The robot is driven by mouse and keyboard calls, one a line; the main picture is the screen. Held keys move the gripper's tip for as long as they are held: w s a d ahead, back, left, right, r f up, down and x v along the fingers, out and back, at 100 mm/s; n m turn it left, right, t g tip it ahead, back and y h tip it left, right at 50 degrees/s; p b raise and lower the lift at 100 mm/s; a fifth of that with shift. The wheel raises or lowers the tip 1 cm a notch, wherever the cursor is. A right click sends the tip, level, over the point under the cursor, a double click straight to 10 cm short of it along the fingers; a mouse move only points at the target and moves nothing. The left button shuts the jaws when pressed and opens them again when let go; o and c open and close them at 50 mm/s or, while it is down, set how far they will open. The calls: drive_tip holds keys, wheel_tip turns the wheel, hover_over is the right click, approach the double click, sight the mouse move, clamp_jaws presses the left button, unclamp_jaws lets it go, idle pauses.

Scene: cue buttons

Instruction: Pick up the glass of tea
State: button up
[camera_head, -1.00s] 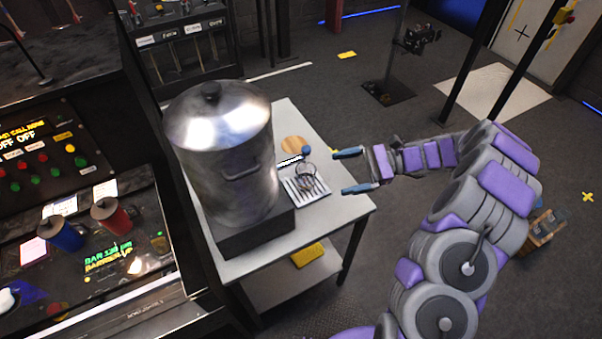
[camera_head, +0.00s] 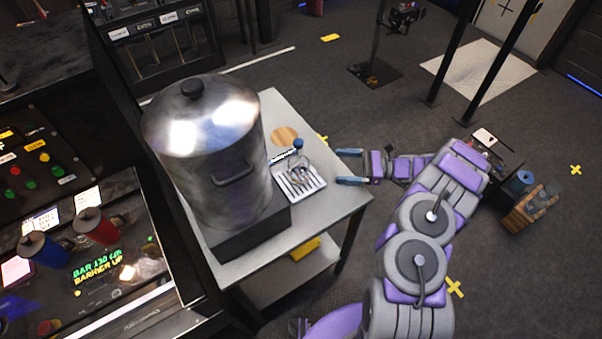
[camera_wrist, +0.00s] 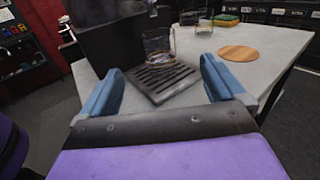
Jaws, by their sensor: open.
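The glass (camera_head: 299,172) stands upright on a slatted drip tray (camera_head: 312,189) under the tap of a large steel urn (camera_head: 205,140). In the wrist view the clear glass (camera_wrist: 158,44) stands at the far part of the drip tray (camera_wrist: 168,84); its contents are hard to make out. My gripper (camera_head: 349,167) is open and empty to the right of the glass, apart from it. In the wrist view its blue fingers (camera_wrist: 162,88) flank the tray, with the glass beyond them and between their lines.
The urn rests on a dark base on a light table (camera_head: 235,268). A round wooden board (camera_head: 285,136) lies behind the tray; it also shows in the wrist view (camera_wrist: 238,53). More glassware (camera_wrist: 203,25) is blurred behind. A control console (camera_head: 90,250) is at left.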

drive_tip(key=b, duration=0.2)
approach(289, 163)
drive_tip(key=shift+w+a+f, duration=0.1)
drive_tip(key=shift+a+f, duration=0.05)
drive_tip(key=shift+a, duration=0.35)
drive_tip(key=shift+w+a+f, duration=0.1)
drive_tip(key=shift+a+f, duration=0.1)
drive_tip(key=shift+a, duration=0.35)
drive_tip(key=shift+s+a+r+b, duration=0.1)
drive_tip(key=shift+a+b, duration=0.25)
drive_tip(key=shift+a, duration=1.05)
drive_tip(key=shift+a+r+b, duration=0.1)
drive_tip(key=shift+a+b, duration=0.2)
drive_tip(key=shift+a, duration=1.15)
drive_tip(key=shift+d, duration=0.4)
drive_tip(key=c, duration=0.4)
drive_tip(key=shift+d, duration=0.1)
drive_tip(key=c, duration=0.3)
drive_tip(key=shift+a, duration=0.3)
drive_tip(key=c, duration=0.6)
drive_tip(key=shift+d+r, duration=0.1)
